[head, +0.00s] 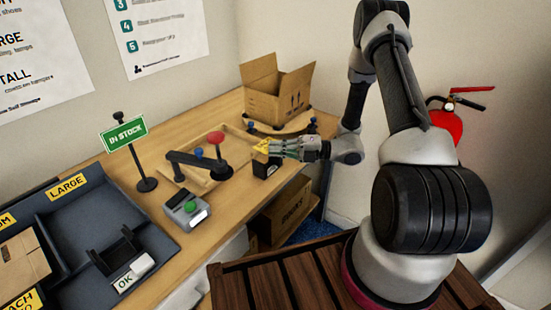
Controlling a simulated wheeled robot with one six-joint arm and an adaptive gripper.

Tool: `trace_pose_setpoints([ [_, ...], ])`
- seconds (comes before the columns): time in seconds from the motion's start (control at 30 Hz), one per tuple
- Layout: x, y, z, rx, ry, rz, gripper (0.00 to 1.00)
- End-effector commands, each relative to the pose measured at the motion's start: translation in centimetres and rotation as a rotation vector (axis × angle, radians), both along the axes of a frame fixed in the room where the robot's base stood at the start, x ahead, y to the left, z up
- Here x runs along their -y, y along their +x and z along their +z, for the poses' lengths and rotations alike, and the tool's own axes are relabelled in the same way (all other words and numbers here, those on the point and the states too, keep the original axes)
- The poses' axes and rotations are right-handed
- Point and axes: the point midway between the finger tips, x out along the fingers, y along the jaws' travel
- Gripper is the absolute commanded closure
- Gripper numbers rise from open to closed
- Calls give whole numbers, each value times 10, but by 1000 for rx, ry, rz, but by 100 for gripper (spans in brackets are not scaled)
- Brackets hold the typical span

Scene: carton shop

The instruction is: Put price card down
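A small yellow card (262,146), which looks like the price card, is at the tips of my gripper (268,148). My gripper reaches in from the right, roughly level, and appears shut on the card. The card is just above a small black block (264,168) near the front edge of the wooden table (182,140). The card's writing is too small to read, and I cannot tell whether it touches the block.
An open carton (278,92) stands at the back right. A dark sorting tray (115,215) fills the left. A fire extinguisher (443,126) hangs at right.

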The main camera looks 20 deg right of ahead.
Motion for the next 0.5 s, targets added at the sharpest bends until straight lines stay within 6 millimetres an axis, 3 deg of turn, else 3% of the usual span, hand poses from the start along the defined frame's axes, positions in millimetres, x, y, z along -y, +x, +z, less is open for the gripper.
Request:
trace_pose_setpoints([
  [0.23, 0, 0, -37, -2, 1, -1, 100],
  [0.5, 0, 0, -41, 0, 0, -1, 100],
])
